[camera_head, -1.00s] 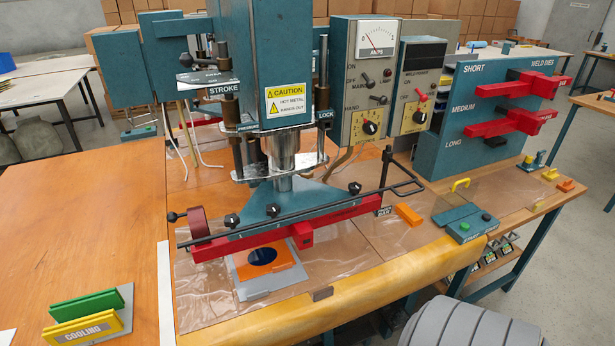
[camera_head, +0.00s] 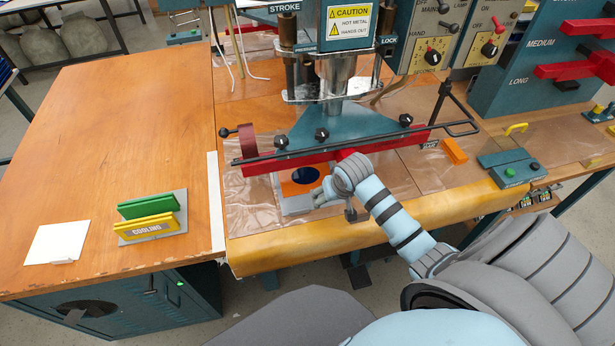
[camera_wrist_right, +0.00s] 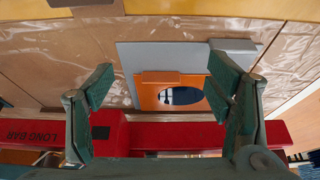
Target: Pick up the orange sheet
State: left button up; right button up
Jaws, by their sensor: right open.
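The orange sheet (camera_head: 290,188) lies on a grey plate (camera_head: 297,207) under the red bar of the welding press, with a dark blue oval (camera_head: 306,175) on it. In the right wrist view the orange sheet (camera_wrist_right: 147,97) shows between my fingers, with the plate (camera_wrist_right: 135,55) around it. My right gripper (camera_head: 322,194) is at the plate's right front, near the sheet. In the right wrist view its fingers (camera_wrist_right: 168,88) are wide apart with nothing between them. The rear part of the sheet is hidden by the bar. My left gripper is not in view.
The red long bar (camera_head: 290,159) hangs low over the sheet, and the press head (camera_head: 340,95) stands above it. An orange block (camera_head: 454,151) lies right. The left tabletop is mostly clear.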

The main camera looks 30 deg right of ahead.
jog(key=w, duration=0.1)
jog(key=w+d, duration=0.1)
jog(key=w, duration=0.1)
jog(key=w+b, duration=0.1)
jog(key=w, duration=0.1)
jog(key=shift+w+d+f, duration=0.25)
jog(key=shift+d+f, duration=0.05)
jog(key=shift+d, duration=0.05)
jog(key=b+x, duration=0.2)
jog(key=x, duration=0.2)
jog(key=shift+f, duration=0.15)
jog(key=shift+w+f, duration=0.1)
jog(key=shift+f, duration=0.05)
jog(key=shift+d, duration=0.1)
jog(key=c, duration=1.5)
